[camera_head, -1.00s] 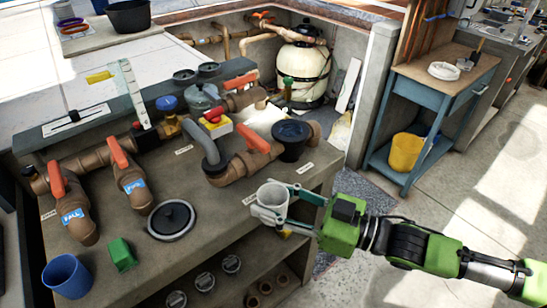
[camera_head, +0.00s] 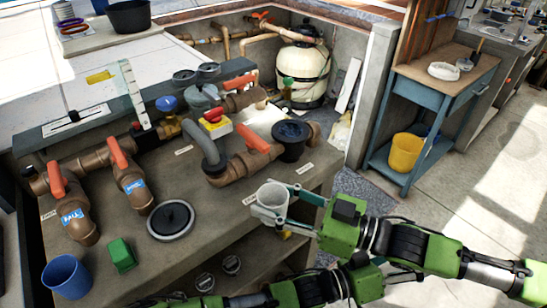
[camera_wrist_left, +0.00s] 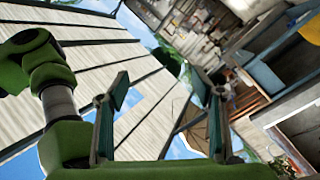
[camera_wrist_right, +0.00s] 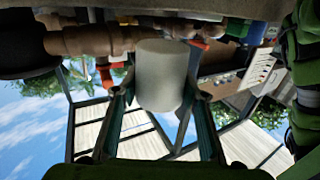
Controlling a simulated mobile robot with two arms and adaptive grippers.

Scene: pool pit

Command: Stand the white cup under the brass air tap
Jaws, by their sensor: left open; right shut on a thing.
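The white cup (camera_head: 273,196) is between the fingers of my right gripper (camera_head: 268,198), which is shut on it. The cup looks about upright, mouth up, at the front right edge of the bench. It also fills the middle of the right wrist view (camera_wrist_right: 162,75). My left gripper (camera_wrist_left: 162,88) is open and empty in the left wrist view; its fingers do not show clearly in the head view. A small brass-coloured fitting (camera_head: 171,127) sits under a blue cap on the pipework. I cannot tell whether it is the air tap.
The concrete bench (camera_head: 235,205) carries brown pipes with orange handles, a black round lid (camera_head: 171,218), a green block (camera_head: 122,255) and a blue cup (camera_head: 66,276). A black strainer pot (camera_head: 291,139) stands behind the white cup. The pale filter tank (camera_head: 302,75) stands at the back.

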